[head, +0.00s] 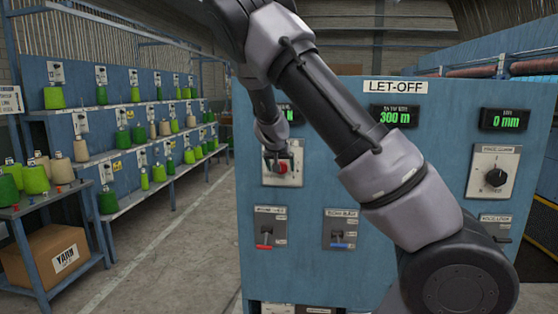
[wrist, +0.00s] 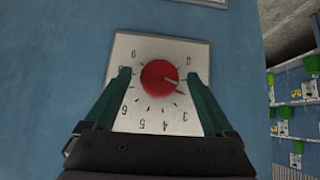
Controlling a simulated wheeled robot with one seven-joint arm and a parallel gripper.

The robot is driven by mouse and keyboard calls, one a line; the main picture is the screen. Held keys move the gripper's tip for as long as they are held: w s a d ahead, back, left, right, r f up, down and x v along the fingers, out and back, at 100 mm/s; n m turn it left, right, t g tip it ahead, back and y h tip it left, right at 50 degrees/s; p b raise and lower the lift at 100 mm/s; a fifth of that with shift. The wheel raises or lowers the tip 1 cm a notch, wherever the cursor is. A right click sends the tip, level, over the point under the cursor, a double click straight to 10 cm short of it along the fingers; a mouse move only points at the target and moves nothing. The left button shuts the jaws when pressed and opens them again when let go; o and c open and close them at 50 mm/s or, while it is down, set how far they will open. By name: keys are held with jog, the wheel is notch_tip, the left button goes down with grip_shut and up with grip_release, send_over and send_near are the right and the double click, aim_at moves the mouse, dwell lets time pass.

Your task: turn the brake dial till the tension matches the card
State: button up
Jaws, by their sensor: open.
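A red dial (wrist: 159,78) sits on a pale square plate with numbers around it, which I take to be the brake dial. My gripper (wrist: 158,74) is open, with one finger on each side of the red dial; I cannot tell whether either finger touches it. In the head view the red dial (head: 281,168) shows at the left of the blue LET-OFF panel (head: 330,185), with my gripper (head: 279,160) at it. My arm crosses the panel and partly hides the display above the dial. No tension card can be made out.
The panel also bears a display reading 300 m (head: 395,116), one reading 0 mm (head: 503,119), a black dial (head: 496,177), a red-handled switch (head: 264,246) and a blue-handled switch (head: 342,245).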

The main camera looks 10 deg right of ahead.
jog(key=v, duration=0.8)
jog(key=shift+s+a+r, duration=0.15)
jog(key=shift+s+r, duration=0.1)
jog(key=s+d+f+m+g+y, duration=0.2)
jog(key=s+d+f+g+y, duration=0.1)
jog(key=s+d, duration=0.35)
jog(key=s+r, duration=0.5)
jog(key=s, duration=0.4)
jog(key=s+d+r+t+y, duration=0.1)
jog(key=s+r, duration=0.4)
jog(key=s, duration=0.4)
jog(key=s+r+n+y, duration=0.1)
jog(key=s+r, duration=0.4)
jog(key=s, duration=0.4)
jog(key=shift+d+r+t, duration=0.15)
jog(key=shift+d+t, duration=0.25)
